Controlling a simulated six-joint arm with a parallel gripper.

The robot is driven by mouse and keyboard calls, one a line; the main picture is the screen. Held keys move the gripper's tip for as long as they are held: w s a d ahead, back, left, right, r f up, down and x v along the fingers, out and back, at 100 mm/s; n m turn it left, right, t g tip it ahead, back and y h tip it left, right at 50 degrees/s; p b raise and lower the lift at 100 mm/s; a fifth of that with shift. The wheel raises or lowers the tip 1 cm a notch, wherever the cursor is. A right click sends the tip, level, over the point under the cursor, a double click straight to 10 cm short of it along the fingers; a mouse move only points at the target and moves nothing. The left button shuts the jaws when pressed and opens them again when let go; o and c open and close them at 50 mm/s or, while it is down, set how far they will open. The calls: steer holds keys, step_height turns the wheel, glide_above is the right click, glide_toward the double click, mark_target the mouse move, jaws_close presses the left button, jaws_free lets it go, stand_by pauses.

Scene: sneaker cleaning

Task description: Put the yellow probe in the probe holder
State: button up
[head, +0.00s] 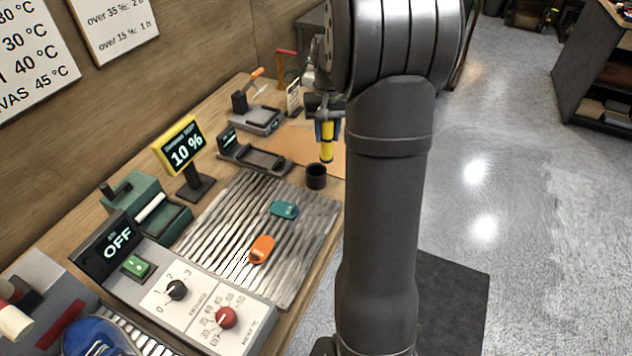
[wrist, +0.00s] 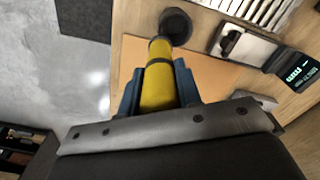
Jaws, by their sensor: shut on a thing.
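The yellow probe (head: 327,149) hangs upright from my gripper (head: 327,130), above the table near its right edge. In the wrist view, the yellow probe (wrist: 158,85) sits between the blue fingers of my gripper (wrist: 159,88), which are shut on it. The probe holder (head: 316,176), a small black open cup, stands on the table just below and slightly left of the probe in the head view. In the wrist view the probe holder (wrist: 175,26) shows just beyond the probe's far end. The probe looks apart from the holder and above it.
A black scale-like device (head: 255,155) and a yellow "10 %" display (head: 180,146) stand to the left. An orange-brown mat (head: 300,143) lies behind.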

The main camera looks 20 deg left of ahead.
step_height(320, 180, down, 7)
steer(key=s+a+n, duration=0.1)
steer(key=s+a, duration=0.1)
steer(key=shift+f, duration=0.15)
stand_by(0.3)
steer(key=shift+s, duration=0.1)
steer(key=shift+f, duration=0.2)
steer(key=o, duration=1)
steer(key=shift+r, duration=0.1)
